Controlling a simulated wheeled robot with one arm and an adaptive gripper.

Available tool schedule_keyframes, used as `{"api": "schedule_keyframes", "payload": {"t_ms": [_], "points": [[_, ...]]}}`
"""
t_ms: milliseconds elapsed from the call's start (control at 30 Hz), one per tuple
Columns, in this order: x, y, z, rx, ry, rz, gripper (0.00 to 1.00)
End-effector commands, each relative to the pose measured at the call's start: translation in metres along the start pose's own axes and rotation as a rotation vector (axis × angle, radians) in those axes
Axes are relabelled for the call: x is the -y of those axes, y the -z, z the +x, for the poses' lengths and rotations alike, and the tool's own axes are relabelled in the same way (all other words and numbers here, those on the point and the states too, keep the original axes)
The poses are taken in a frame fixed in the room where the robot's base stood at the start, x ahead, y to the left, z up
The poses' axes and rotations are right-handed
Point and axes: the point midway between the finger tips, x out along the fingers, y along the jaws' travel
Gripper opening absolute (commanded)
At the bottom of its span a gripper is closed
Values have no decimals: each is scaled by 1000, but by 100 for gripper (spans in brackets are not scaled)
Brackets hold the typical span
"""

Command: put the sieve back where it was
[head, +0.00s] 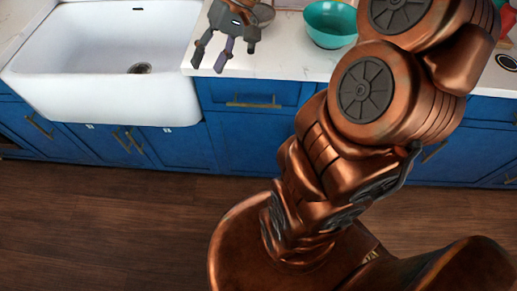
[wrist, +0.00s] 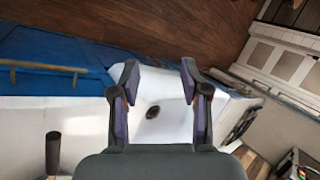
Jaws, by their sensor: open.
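My gripper (head: 209,66) is open and empty, above the counter near the sink's right edge in the head view. In the wrist view, nothing is between the fingers of my gripper (wrist: 159,72), and the sink shows beyond them. No sieve can be made out for certain. A grey-brown rounded bowl shape (head: 264,14) sits on the counter just right of my gripper, partly hidden by it; I cannot tell whether it is the sieve. A dark upright cylinder or handle (wrist: 53,152) shows at the wrist view's lower left; what it belongs to is unclear.
A white sink (head: 105,60) is at the left; its basin looks empty in the wrist view (wrist: 165,122). A teal bowl (head: 330,27) stands on the white counter (head: 283,62), right of the rounded shape. Blue cabinets (head: 240,140) run below. My arm hides part of the right counter.

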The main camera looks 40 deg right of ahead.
Motion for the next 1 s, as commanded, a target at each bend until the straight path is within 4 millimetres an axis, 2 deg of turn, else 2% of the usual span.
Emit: {"api": "schedule_keyframes", "payload": {"t_ms": [33, 100, 267, 433, 600, 800, 1000], "points": [[10, -18, 10, 27, -47, -28, 46], [16, -42, 24, 63, -110, -55, 46], [18, -94, 48, 115, -256, -102, 46], [0, -148, 65, 155, -411, -129, 46], [-26, -189, 71, 162, -540, -136, 46], [-49, -212, 71, 161, -615, -130, 46], [-52, -215, 71, 159, -626, -129, 46]]}}
